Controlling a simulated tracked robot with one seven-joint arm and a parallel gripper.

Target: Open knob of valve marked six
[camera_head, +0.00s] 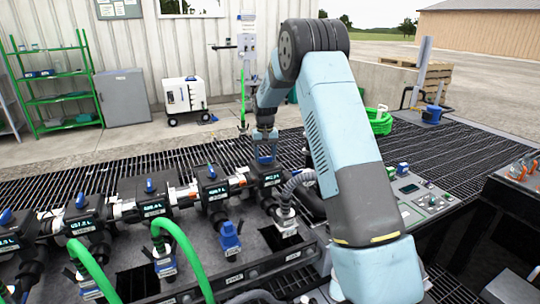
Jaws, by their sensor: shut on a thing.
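A row of black valves with small lit displays runs along the manifold. Blue knobs top several of them, such as one knob (149,186) at the middle and another knob (211,172) to its right. My gripper (266,157) points down over the right-end valve (268,181) and is shut on its knob, which is mostly hidden between the fingers. The valve numbers are too small to read, so I cannot tell which is marked six. The knob's turn angle cannot be made out.
A control panel (424,199) stands right of my arm. A green shelf (58,85) and white cart (184,97) stand behind the open grating (120,163).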

